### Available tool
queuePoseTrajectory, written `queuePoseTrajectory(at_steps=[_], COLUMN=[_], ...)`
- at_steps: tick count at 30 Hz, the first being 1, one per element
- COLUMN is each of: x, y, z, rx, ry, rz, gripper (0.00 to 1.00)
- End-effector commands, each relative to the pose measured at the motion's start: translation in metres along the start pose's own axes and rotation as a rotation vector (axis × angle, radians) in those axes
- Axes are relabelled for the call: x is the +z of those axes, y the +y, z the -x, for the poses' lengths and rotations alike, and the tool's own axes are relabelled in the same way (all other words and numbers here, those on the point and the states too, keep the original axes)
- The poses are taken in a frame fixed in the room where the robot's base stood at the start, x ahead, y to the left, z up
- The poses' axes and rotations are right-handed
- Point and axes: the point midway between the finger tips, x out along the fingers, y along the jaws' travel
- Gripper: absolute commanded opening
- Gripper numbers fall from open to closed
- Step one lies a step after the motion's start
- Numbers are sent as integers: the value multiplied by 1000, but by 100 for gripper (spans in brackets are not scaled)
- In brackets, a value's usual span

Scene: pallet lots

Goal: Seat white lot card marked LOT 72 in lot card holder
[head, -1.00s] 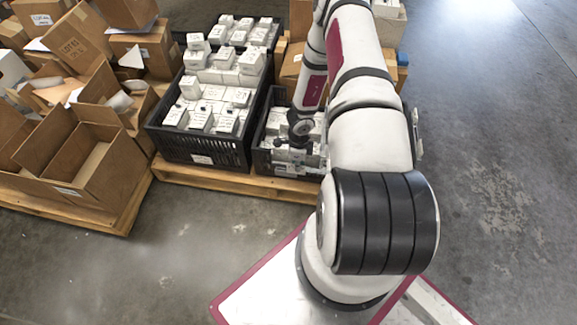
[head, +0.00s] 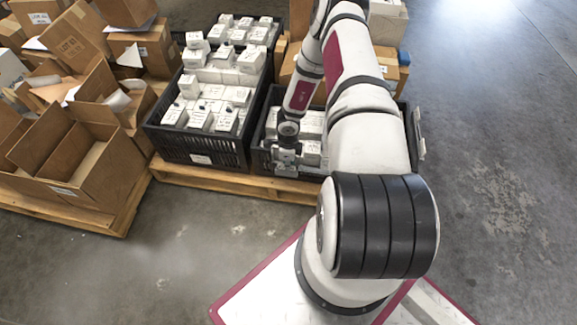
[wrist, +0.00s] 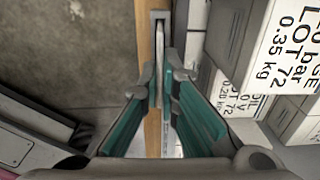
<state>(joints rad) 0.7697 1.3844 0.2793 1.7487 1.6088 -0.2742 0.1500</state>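In the wrist view, my gripper (wrist: 160,88) points down with its teal-padded fingers drawn close together. Between the fingertips is a thin, pale strip, the white lot card (wrist: 158,50), seen edge-on; its lettering cannot be read. Its far end lines up with a narrow grey bracket, the lot card holder (wrist: 159,15), beside the crate wall. I cannot tell how deep the card is in the holder. In the head view, my gripper (head: 285,158) is low at the front of the right black crate (head: 262,158), too small to show the card.
White boxes marked LOT 72 (wrist: 290,45) lie right of the fingers. A black crate of white boxes (head: 205,150) stands to the left on the wooden pallet (head: 225,180). Open cardboard boxes (head: 75,160) are at far left. The floor in front is clear.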

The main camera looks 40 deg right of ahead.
Motion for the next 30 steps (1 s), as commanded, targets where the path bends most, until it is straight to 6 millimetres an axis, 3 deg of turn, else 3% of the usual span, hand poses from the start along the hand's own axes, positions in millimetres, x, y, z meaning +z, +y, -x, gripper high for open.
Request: queuePoseTrajectory(at_steps=[6,9,20,23,30], x=[0,0,0,0,-1], y=[0,0,0,-1,-1], z=[-3,-2,1,11,59], rx=[0,0,0,-1,-2], ry=[0,0,0,0,1], rz=[0,-1,-1,-1,-1], gripper=[0,25,25,25,25])
